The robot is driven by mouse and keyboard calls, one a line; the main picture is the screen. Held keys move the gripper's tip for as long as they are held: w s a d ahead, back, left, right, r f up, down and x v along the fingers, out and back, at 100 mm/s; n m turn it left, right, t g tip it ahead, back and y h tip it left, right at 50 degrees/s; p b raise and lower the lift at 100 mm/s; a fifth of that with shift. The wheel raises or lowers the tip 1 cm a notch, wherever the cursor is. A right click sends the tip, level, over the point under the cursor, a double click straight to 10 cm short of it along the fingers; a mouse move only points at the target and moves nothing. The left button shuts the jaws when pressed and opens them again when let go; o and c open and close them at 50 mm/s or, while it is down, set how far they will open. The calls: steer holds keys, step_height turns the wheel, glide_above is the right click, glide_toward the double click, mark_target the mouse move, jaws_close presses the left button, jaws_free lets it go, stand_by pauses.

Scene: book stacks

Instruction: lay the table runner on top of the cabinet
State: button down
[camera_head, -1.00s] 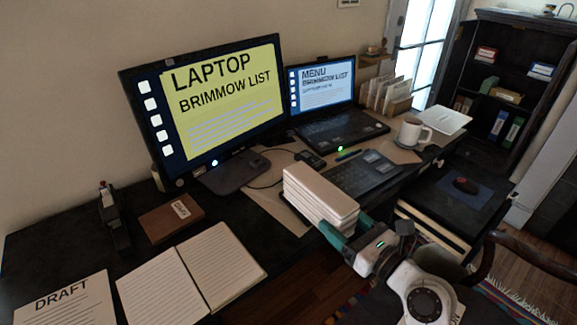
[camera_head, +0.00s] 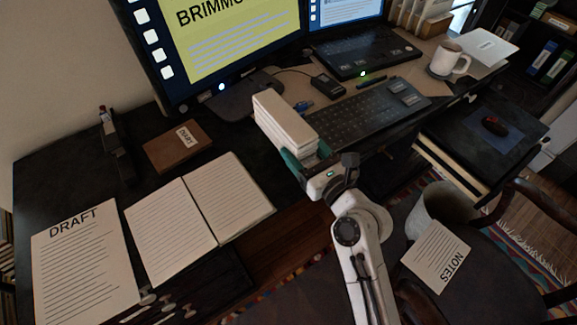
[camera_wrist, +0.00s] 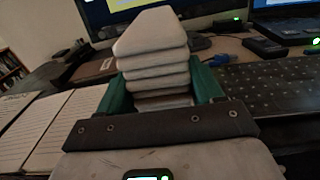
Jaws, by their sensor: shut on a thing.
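A white, thick, folded cloth (camera_head: 284,125), which looks like the table runner, stands in a layered stack above the desk's front part, left of the keyboard. My gripper (camera_head: 306,163) is shut on its near end, with green fingers on both sides. In the wrist view the folded layers (camera_wrist: 152,50) rise between the fingers. A low dark cabinet-like unit (camera_head: 450,150) with pale drawer edges stands at the right, and a tall dark bookcase (camera_head: 552,88) is partly seen at the far right. I cannot tell which is the task's cabinet.
The desk holds an open notebook (camera_head: 172,228), a draft sheet (camera_head: 88,262), a brown diary (camera_head: 174,146), a monitor (camera_head: 235,45), a laptop (camera_head: 362,50), a keyboard (camera_head: 365,115) and a mug (camera_head: 448,60). A mouse (camera_head: 494,125) lies on the low unit. A chair (camera_head: 530,210) and bin (camera_head: 440,205) stand below.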

steer(key=a+f, duration=0.1)
steer(key=f, duration=0.1)
steer(key=a+f, duration=0.1)
steer(key=a, duration=0.1)
steer(key=shift+s+f+b, duration=0.2)
steer(key=shift+f+b, duration=0.15)
steer(key=shift+b, duration=0.05)
steer(key=shift+a+f+b, duration=0.15)
steer(key=shift+f+b, duration=0.75)
steer(key=shift+f, duration=0.7)
steer(key=shift+f, duration=0.15)
steer(key=shift+c, duration=0.8)
jaws_free()
steer(key=shift+s, duration=0.1)
